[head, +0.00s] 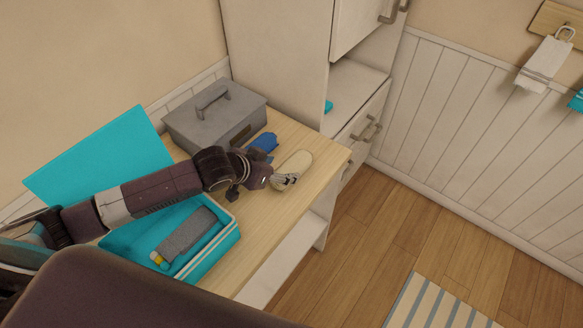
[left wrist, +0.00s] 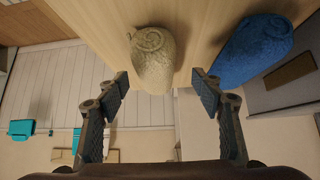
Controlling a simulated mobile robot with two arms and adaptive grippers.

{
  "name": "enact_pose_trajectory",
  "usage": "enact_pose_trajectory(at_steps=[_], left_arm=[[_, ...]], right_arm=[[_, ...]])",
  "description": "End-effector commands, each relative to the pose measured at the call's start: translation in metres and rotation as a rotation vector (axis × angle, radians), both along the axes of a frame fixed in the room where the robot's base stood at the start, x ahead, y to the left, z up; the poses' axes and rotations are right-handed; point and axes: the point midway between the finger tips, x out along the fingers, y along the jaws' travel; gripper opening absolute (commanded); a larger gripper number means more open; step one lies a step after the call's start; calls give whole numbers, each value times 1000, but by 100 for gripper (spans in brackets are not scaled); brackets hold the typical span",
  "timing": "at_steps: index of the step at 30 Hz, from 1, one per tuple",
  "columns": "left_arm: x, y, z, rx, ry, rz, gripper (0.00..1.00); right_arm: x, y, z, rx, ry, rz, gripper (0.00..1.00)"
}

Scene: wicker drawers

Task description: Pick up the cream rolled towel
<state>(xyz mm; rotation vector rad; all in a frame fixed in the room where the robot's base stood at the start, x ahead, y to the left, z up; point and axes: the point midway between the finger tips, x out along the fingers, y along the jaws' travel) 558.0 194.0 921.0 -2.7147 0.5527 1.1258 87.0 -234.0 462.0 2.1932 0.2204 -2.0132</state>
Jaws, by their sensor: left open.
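The cream rolled towel (head: 297,162) lies on the wooden tabletop near its right end. In the left wrist view the cream rolled towel (left wrist: 152,65) shows its spiral end and sits between the lines of the two fingers. My left gripper (head: 285,181) is at the near end of the towel and covers part of it in the head view. In the left wrist view the left gripper (left wrist: 160,84) is open, with a finger to each side. Whether the fingers touch the towel is hard to tell. My right gripper is not in view.
A blue rolled towel (left wrist: 257,45) lies beside the cream one, near a grey metal box (head: 215,115). A turquoise box (head: 225,245) with a grey item (head: 188,233) inside stands at the front. A turquoise panel (head: 95,155) leans behind. A white cabinet (head: 285,60) stands at the back.

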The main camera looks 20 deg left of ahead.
Motion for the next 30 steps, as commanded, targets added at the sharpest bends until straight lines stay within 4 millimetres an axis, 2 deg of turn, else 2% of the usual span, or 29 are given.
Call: enact_pose_trajectory(at_steps=[8,15,27,30], left_arm=[[14,-9,-10,-1,1,0,61],[34,-19,-30,1,1,1,61],[39,-22,-38,1,-1,-1,61],[39,-22,-38,1,0,-1,50]], right_arm=[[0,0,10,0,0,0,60],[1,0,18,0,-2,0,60],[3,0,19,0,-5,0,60],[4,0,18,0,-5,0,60]])
